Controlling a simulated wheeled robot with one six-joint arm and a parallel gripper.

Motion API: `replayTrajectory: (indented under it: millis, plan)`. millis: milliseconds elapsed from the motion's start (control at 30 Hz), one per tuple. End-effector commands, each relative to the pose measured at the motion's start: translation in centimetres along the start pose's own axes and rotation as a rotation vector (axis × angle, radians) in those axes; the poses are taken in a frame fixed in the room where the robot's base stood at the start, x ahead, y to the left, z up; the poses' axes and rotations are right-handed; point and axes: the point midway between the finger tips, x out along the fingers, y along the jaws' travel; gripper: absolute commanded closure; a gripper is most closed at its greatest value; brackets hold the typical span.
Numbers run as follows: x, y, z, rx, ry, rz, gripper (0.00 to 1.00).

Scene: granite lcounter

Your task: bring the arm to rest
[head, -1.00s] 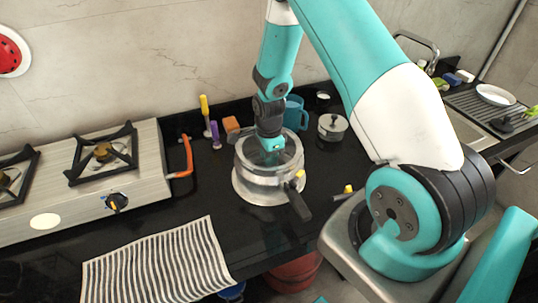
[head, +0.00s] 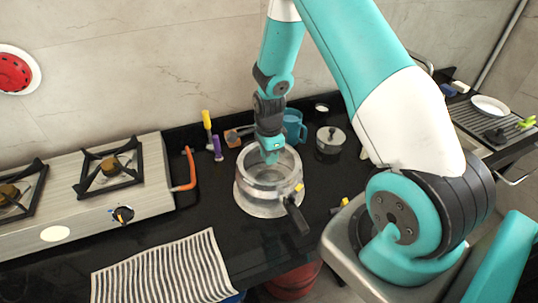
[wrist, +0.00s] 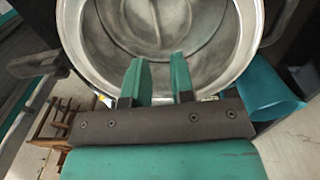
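My gripper (head: 270,157) hangs from the arm over the back part of a metal pot (head: 262,196) on the dark counter. In the wrist view my gripper (wrist: 160,75) shows two teal fingers with a clear gap between them and nothing held. The open pot (wrist: 228,70) lies beyond the fingertips, its bare inside visible. From these views I cannot tell how far the fingertips are above the rim. The arm is bent, reaching out from my base at the right.
A blue mug (head: 295,122) and a small lidded pot (head: 330,138) stand just behind the metal pot. A stove (head: 80,195) is at the left, with a striped cloth (head: 165,270) in front. The pot's black handle (head: 297,217) points to the front right.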

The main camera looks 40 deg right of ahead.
Motion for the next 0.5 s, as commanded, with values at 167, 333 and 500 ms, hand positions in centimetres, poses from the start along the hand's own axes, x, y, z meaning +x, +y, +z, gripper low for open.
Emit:
replayTrajectory:
  millis: [167,333,500]
  plan:
    - [0.1,0.0,0.0,0.000,0.000,0.000,0.77]
    - [0.1,0.0,0.0,0.000,0.000,0.000,0.77]
    - [-1.3,0.1,1.4,-0.096,-0.020,-0.011,0.77]
